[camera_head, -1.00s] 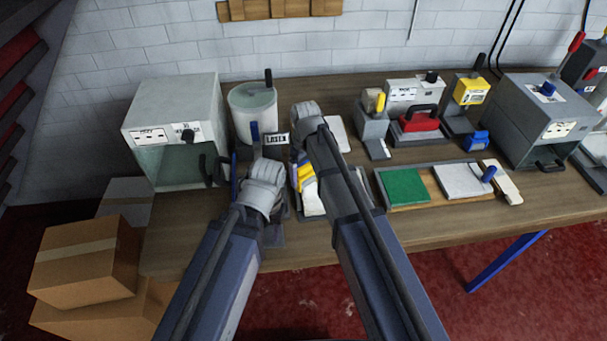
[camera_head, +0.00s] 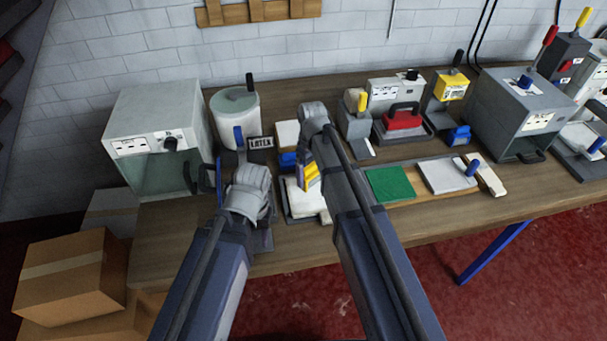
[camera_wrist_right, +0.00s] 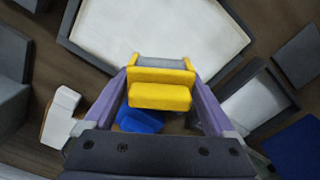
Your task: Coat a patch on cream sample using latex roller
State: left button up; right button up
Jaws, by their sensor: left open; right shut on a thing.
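The latex roller (camera_wrist_right: 160,88), with a yellow handle and a grey roller end, is held in my right gripper (camera_wrist_right: 160,92). Its yellow part also shows in the head view (camera_head: 309,177), partly behind my right arm. A cream sample (camera_wrist_right: 150,28) in a dark-rimmed tray lies beyond the roller in the right wrist view; I cannot tell whether they touch. In the head view a cream sample (camera_head: 304,204) lies below the roller, partly hidden by my right arm. My left gripper (camera_head: 243,165) is open near the LATEX sign (camera_head: 260,143); its fingertips are mostly hidden.
A lidded white bucket (camera_head: 236,115) and a grey box oven (camera_head: 160,140) stand at the left. A green sample (camera_head: 390,184) and a white sample (camera_head: 447,174) lie on a board at the right. A red-topped press (camera_head: 403,121) and other machines stand behind.

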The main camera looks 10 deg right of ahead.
jog(key=shift+d, duration=0.4)
jog(key=shift+d, duration=1.8)
jog(key=shift+d, duration=0.1)
jog(key=shift+w+d, duration=0.2)
jog(key=shift+d, duration=1.5)
jog(key=shift+d, duration=1.75)
